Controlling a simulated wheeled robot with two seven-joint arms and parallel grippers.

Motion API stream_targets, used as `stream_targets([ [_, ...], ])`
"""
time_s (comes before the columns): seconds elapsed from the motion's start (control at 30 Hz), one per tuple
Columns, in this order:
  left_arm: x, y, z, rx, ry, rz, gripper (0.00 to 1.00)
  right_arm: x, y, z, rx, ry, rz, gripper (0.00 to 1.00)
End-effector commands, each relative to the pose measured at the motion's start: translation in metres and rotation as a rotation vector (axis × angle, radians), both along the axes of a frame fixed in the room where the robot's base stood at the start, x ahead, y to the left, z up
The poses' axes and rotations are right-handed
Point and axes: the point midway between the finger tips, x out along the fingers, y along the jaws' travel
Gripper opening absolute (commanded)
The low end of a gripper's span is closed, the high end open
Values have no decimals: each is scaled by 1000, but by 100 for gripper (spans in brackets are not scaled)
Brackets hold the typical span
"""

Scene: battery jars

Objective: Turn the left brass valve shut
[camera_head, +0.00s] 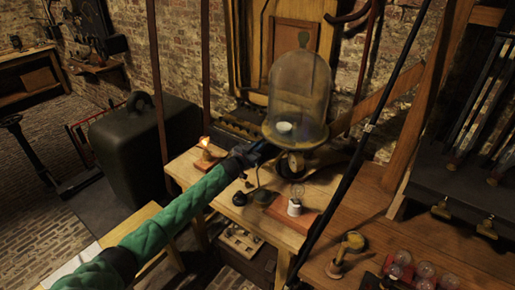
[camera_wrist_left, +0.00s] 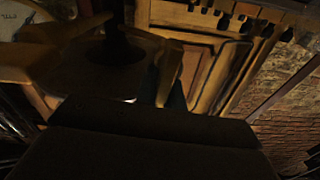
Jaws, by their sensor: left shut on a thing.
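My left arm reaches in from the lower left in the head view. Its dark gripper (camera_head: 258,150) is at the left side of the glass bell jar's (camera_head: 299,90) base, low and close to the stand. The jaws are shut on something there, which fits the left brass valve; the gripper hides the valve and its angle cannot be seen. A round brass part (camera_head: 293,165) shows under the jar base, right of the gripper. In the left wrist view, the dark gripper body fills the lower part and the grip itself is too dark to make out. My right gripper does not show.
A wooden table (camera_head: 184,168) carries a small lit lamp (camera_head: 205,143), dark small parts and a white-based bulb (camera_head: 295,207). Glass bulbs (camera_head: 424,268) stand on the right bench. A dark slanted rod (camera_head: 369,128) crosses in front. A large dark case (camera_head: 140,140) stands left.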

Motion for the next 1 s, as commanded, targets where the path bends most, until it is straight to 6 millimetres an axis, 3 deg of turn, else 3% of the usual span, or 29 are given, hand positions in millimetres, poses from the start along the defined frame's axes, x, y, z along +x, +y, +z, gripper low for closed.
stream_targets([
  [0.2, -2, -3, -3, 130, -96, 1, 0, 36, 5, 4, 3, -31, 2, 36],
  [0.5, -5, -7, -5, 297, -216, 0, 0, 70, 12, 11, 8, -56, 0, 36],
  [1.0, -7, -10, -5, 409, -297, -1, 0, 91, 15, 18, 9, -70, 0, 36],
])
